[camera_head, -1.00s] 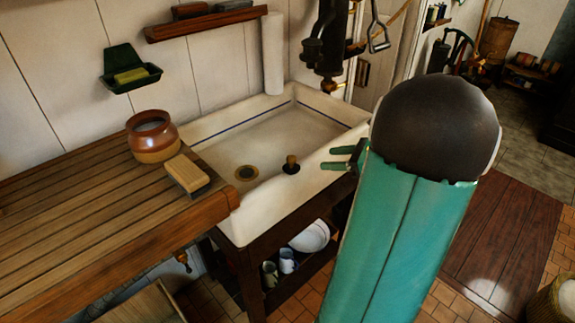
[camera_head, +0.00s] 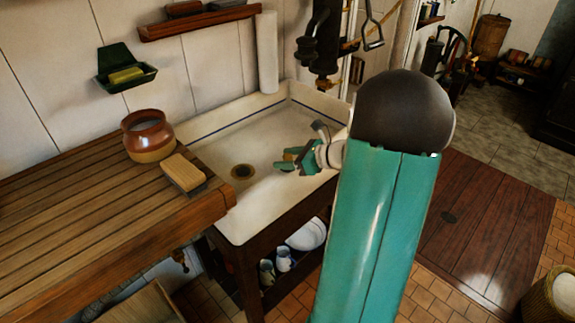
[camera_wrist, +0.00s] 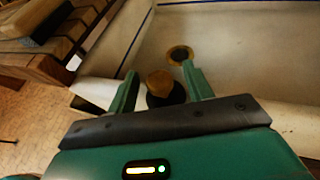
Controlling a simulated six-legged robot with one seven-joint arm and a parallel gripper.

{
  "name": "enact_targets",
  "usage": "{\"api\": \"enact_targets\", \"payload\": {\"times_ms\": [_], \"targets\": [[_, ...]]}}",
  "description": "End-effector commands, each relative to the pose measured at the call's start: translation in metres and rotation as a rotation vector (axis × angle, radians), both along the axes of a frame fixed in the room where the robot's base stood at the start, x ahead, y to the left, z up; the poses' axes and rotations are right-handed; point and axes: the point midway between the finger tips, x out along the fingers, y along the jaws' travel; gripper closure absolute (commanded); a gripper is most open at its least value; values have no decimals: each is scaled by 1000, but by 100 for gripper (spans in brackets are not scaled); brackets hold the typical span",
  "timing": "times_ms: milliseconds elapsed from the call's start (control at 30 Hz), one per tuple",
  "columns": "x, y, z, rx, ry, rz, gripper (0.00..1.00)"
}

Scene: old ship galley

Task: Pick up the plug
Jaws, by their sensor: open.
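The plug is a dark rubber stopper with a wooden knob, and it shows in the wrist view (camera_wrist: 161,86) on the sink floor. My gripper (camera_wrist: 158,82) is open there, with one green finger to each side of the plug in the picture. I cannot tell how far above the sink floor the fingertips are. In the head view my gripper (camera_head: 284,164) is over the sink basin and hides most of the plug. The white sink (camera_head: 232,220) has a brass drain hole (camera_head: 242,171) to the left of my gripper.
A wooden draining board (camera_head: 95,210) joins the sink on the left, with a brown pot (camera_head: 147,136) and a brush (camera_head: 184,173) on it. A dark tap (camera_head: 322,45) hangs above the sink's back right. The sink's front wall stands close to my arm.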

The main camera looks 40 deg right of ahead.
Motion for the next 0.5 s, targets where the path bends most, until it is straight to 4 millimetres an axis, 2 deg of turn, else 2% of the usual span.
{"api": "enact_targets", "payload": {"times_ms": [200, 267, 467, 500], "targets": [[1, 1, 0, -1, 0, 0, 49], [1, 0, 0, -1, 0, 0, 59], [1, 1, 0, -1, 0, 0, 98], [1, 1, 0, -1, 0, 0, 100]]}}
